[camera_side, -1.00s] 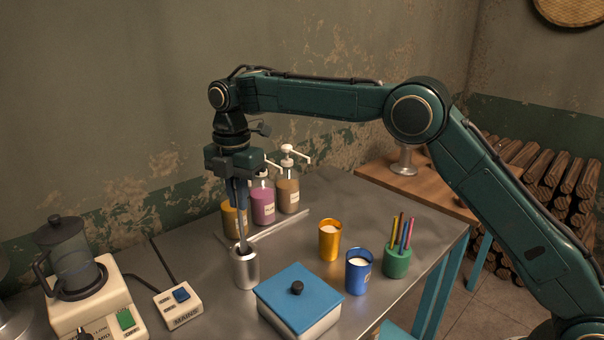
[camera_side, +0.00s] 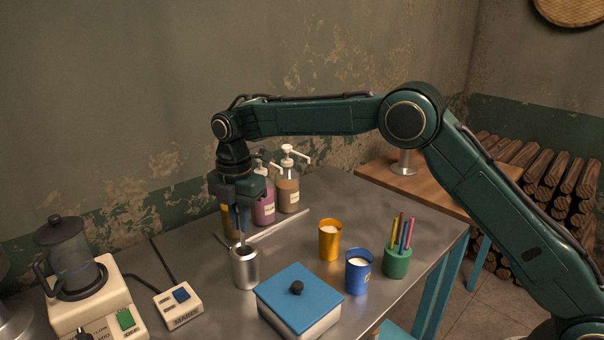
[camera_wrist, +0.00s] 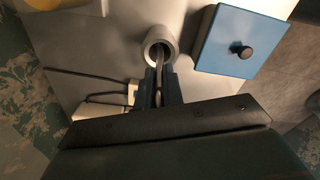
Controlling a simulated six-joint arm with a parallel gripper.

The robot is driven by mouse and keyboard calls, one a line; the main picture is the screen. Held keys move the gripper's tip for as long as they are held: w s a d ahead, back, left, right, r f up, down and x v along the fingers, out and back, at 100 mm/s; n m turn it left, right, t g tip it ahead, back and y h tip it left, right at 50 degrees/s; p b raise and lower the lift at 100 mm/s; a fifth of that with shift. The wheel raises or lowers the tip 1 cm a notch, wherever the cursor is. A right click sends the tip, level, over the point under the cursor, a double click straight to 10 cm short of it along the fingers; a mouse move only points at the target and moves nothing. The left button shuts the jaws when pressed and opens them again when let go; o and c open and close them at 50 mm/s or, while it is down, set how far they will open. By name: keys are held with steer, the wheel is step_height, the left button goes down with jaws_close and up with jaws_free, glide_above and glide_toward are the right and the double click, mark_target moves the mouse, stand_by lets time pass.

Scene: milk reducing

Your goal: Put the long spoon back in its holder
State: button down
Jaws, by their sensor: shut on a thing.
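The long spoon (camera_side: 240,236) is a thin metal rod that stands nearly upright in the side view. Its lower end is inside the silver cylindrical holder (camera_side: 246,268), hidden by the holder's wall. My gripper (camera_side: 240,222) is directly above the holder and shut on the spoon's upper part. In the wrist view the spoon (camera_wrist: 160,72) runs from between my fingers (camera_wrist: 160,88) into the mouth of the holder (camera_wrist: 160,42). I cannot tell whether its lower end touches the bottom.
A white box with a blue lid (camera_side: 300,290) stands right of the holder. Orange (camera_side: 330,240) and blue (camera_side: 358,272) cups and a green pen pot (camera_side: 397,262) are further right. Pump bottles (camera_side: 288,190) stand behind. A mains switch (camera_side: 180,303) and a blender (camera_side: 72,262) are left.

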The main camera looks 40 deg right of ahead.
steer(key=shift+f, duration=1.4)
steer(key=c, duration=1.5)
jaws_free()
step_height(320, 180, up, 11)
steer(key=shift+f, duration=0.1)
steer(key=shift+r, duration=0.7)
steer(key=shift+r, duration=0.1)
